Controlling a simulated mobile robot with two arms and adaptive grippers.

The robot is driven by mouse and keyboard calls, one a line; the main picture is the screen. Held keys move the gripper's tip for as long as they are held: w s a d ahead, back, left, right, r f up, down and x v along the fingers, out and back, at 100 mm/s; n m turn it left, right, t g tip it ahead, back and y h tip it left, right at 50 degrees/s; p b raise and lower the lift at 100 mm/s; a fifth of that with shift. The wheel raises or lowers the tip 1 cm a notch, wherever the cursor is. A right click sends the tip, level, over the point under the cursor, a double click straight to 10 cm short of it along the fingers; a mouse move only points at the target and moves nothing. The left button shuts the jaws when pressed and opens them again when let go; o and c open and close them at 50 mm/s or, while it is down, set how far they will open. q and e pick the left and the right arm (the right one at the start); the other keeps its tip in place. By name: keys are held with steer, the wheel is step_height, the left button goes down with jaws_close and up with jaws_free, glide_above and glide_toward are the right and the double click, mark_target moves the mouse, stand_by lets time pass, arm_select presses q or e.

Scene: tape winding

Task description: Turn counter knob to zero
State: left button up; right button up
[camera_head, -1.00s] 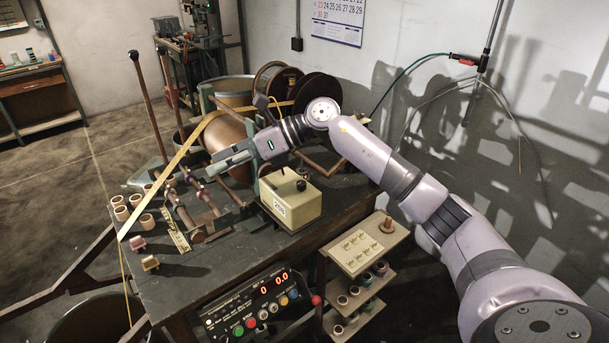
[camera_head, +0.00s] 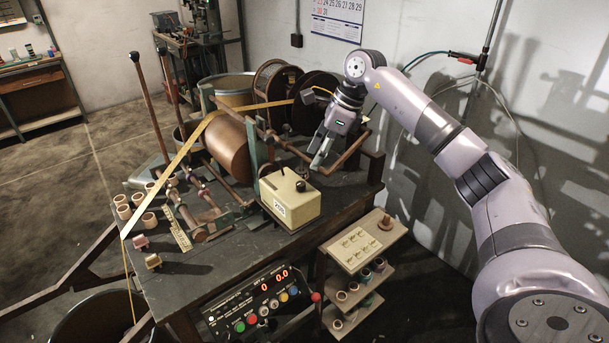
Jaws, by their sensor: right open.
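The counter is a cream box (camera_head: 292,205) with a small numbered window (camera_head: 279,208) on its front, standing on the dark workbench. A dark knob (camera_head: 301,186) sits on its top. The digits in the window are too small to read surely. My right gripper (camera_head: 318,163) is open and empty, fingers pointing down, just above and behind the counter, apart from the knob. My left gripper is not in view.
A brown winding drum (camera_head: 228,148) with yellow tape (camera_head: 182,150) stands left of the counter. A control panel (camera_head: 258,302) with red digits is at the bench front. A small shelf (camera_head: 357,245) with spools is at right. Brown bars (camera_head: 349,153) run behind the gripper.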

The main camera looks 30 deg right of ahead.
mark_target(302, 183)
steer(key=p+x, duration=0.2)
steer(key=x, duration=0.5)
steer(key=shift+w+a+f, duration=0.15)
steer(key=shift+a+f, duration=0.05)
steer(key=shift+a, duration=0.05)
steer(key=shift+w+a+f, duration=0.1)
steer(key=shift+f, duration=0.5)
steer(key=shift+c, duration=0.5)
jaws_close()
